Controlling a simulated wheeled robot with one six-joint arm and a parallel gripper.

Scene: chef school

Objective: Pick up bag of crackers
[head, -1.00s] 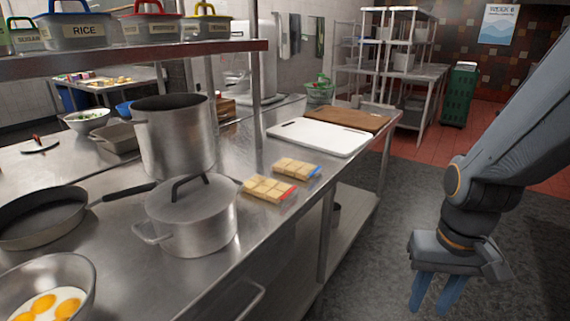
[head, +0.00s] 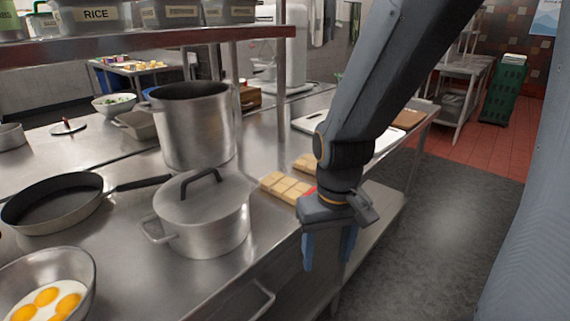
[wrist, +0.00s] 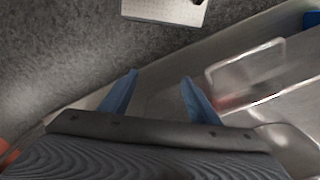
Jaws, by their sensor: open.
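Two clear packs of square pale crackers lie on the steel counter. The nearer bag of crackers (head: 283,187) has a red end, partly hidden by my gripper. The farther cracker pack (head: 305,161) is mostly covered by my arm. My gripper (head: 328,262) is open and empty, pointing down at the counter's front edge, to the right of the nearer pack. In the wrist view, the open fingers (wrist: 160,78) have nothing between them. A blurred, clear rectangular shape with a reddish streak (wrist: 245,75) lies right of the fingers; I cannot tell surely what it is.
A lidded pot (head: 203,215) stands just left of the crackers, with a tall pot (head: 194,128) behind it. A frying pan (head: 55,205) and a bowl of eggs (head: 45,290) are farther left. A shelf (head: 150,48) overhangs the counter (head: 130,265). Floor is clear at right.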

